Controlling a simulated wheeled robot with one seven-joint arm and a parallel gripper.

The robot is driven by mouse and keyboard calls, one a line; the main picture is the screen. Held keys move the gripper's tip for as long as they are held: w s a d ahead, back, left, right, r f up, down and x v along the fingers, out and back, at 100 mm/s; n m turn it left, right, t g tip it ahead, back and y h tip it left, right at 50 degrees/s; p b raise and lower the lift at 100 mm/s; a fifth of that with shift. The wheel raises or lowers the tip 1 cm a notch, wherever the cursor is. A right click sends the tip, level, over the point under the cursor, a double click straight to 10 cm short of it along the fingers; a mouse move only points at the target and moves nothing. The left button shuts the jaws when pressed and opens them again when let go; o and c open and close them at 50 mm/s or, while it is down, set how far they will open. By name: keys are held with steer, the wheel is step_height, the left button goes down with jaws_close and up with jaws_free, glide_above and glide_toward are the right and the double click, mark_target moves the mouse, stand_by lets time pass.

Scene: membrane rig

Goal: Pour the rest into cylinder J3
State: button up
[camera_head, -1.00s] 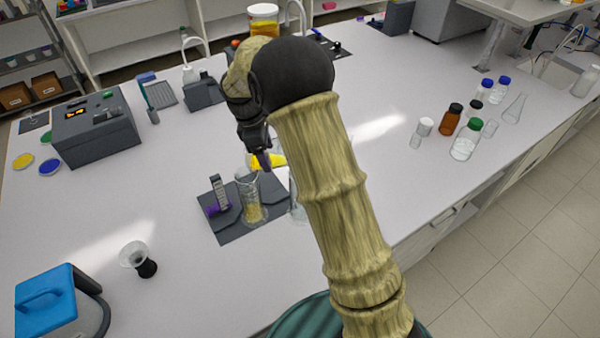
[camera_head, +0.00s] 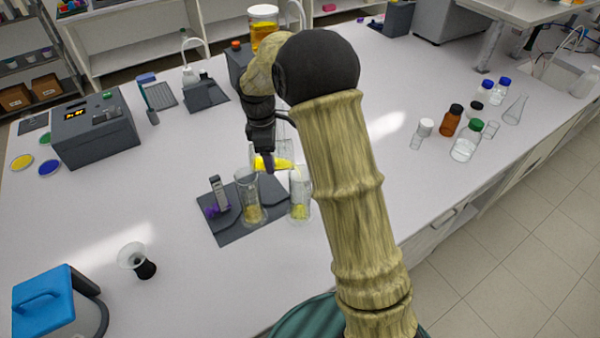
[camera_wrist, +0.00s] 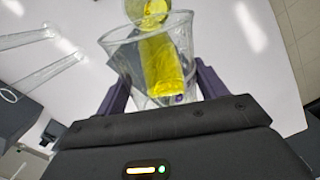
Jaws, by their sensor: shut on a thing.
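My gripper (camera_head: 268,158) is shut on a clear beaker (camera_wrist: 118,50) holding yellow liquid; its two fingers sit on either side of it in the wrist view. In the head view the beaker is tipped, with its yellow liquid lying toward the right, by the mouth of the right cylinder (camera_head: 300,190). That clear cylinder has a little yellow liquid at its bottom. A second clear cylinder (camera_head: 247,190), left of it, also holds yellow liquid. Both stand upright at a dark grey mat (camera_head: 233,232). No J3 label is readable, and I cannot tell whether liquid is flowing.
A small grey stand with purple parts (camera_head: 217,195) is on the mat's left. A funnel-shaped vessel (camera_head: 133,258) and blue-topped box (camera_head: 45,298) are front left. Several bottles stand right, including a brown one (camera_head: 451,120). The table between is clear.

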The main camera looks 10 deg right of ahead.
steer(key=shift+d+f+y, duration=0.15)
steer(key=shift+d+y, duration=0.1)
steer(key=shift+y, duration=0.35)
stand_by(0.7)
steer(key=shift+s+d+r+t+y+b, duration=0.15)
steer(key=shift+d+r+t+y+b, duration=0.2)
steer(key=shift+y, duration=0.35)
stand_by(0.5)
steer(key=shift+d, duration=0.15)
